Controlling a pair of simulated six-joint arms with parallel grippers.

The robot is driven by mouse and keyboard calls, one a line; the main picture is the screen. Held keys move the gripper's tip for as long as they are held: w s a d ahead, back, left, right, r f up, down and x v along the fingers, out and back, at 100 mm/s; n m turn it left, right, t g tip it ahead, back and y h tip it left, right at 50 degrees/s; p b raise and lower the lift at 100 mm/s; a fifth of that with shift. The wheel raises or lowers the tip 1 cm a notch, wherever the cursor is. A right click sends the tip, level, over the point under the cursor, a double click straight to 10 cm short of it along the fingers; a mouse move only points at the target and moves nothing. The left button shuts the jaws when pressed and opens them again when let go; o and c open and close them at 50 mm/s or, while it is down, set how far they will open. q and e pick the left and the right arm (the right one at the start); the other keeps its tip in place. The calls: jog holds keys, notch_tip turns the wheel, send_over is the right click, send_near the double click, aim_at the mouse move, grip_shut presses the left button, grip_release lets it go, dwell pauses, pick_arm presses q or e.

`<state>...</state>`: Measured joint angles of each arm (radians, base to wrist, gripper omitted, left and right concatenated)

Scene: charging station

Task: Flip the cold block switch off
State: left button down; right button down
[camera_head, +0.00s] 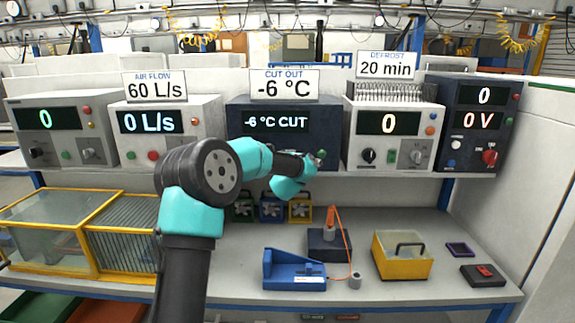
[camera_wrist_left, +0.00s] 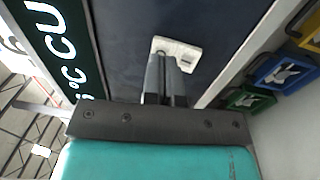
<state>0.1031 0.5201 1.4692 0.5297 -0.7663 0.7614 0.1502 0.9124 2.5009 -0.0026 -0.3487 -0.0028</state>
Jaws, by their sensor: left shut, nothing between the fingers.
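The dark blue unit (camera_head: 240,152) stands on the shelf in the middle of the head view. Its display (camera_head: 275,123) reads "-6 °C CUT". My left gripper (camera_head: 312,162) is in front of the unit's lower right face. In the left wrist view its two fingers (camera_wrist_left: 165,82) are together with nothing between them. Their tips are at the lower edge of a pale switch plate (camera_wrist_left: 178,50) on the dark panel. The fingers hide part of the plate, and I cannot tell the lever's position or whether the tips touch it. My right gripper is not in view.
White units with displays (camera_head: 165,121) (camera_head: 390,122) stand on either side along the shelf. Small fan boxes (camera_head: 271,208) sit below. A blue holder (camera_head: 292,270) and a yellow box (camera_head: 402,258) are on the bench. A yellow-framed case (camera_head: 45,230) stands left.

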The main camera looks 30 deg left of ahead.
pick_arm(q)
jog(key=r+v, duration=0.2)
jog(key=v, duration=1)
jog(key=shift+s+d+r, duration=0.2)
jog(key=shift+s+r, duration=0.05)
jog(key=shift+s, duration=0.15)
